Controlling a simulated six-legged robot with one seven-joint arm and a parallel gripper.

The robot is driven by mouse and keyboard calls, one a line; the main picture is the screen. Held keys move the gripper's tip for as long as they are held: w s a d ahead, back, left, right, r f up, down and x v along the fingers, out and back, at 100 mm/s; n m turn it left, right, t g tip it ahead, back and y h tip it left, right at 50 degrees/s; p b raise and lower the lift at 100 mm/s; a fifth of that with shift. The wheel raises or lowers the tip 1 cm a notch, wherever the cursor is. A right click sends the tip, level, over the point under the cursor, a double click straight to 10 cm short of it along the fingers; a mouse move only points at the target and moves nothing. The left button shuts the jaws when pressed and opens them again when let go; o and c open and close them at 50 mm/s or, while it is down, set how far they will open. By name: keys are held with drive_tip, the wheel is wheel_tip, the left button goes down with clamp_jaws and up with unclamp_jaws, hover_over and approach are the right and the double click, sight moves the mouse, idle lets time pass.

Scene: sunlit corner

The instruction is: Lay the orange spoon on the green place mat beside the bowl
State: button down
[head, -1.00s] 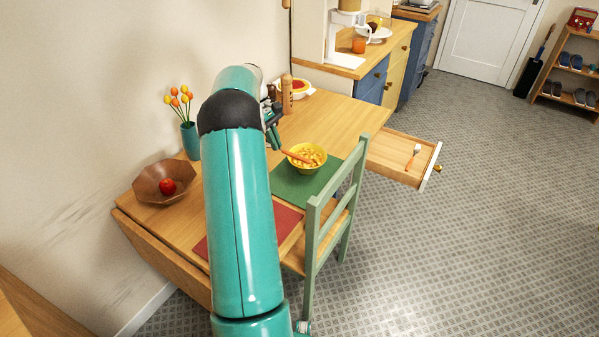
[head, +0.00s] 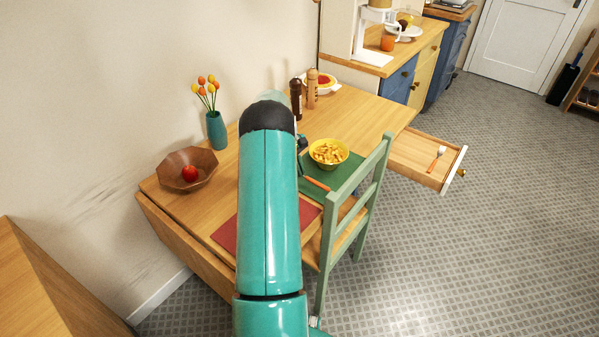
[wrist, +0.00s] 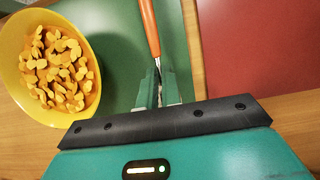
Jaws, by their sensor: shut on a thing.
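The orange spoon's handle (wrist: 150,28) runs up from between my gripper's fingers (wrist: 159,92) in the wrist view. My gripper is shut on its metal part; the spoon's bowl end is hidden. In the head view the handle (head: 317,184) shows over the green place mat (head: 338,180), on the near side of the bowl, and my arm hides most of the gripper. The yellow bowl (head: 328,164), full of yellow pieces, stands on the mat. In the wrist view the spoon is right of the bowl (wrist: 88,108), apart from it. I cannot tell whether it touches the mat.
A green chair (head: 348,220) stands at the table's near side. A red mat (head: 226,235) lies beside the green one. An open drawer (head: 408,168) holds another orange-handled utensil (head: 437,158). Two mills (head: 303,92), a vase (head: 216,130) and a wooden bowl (head: 172,178) stand farther back.

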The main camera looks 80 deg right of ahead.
drive_tip(key=shift+f, duration=1)
drive_tip(key=shift+f, duration=0.2)
drive_tip(key=c, duration=1.6)
unclamp_jaws()
drive_tip(key=shift+r, duration=0.1)
drive_tip(key=v, duration=1.2)
drive_tip(key=shift+r, duration=0.15)
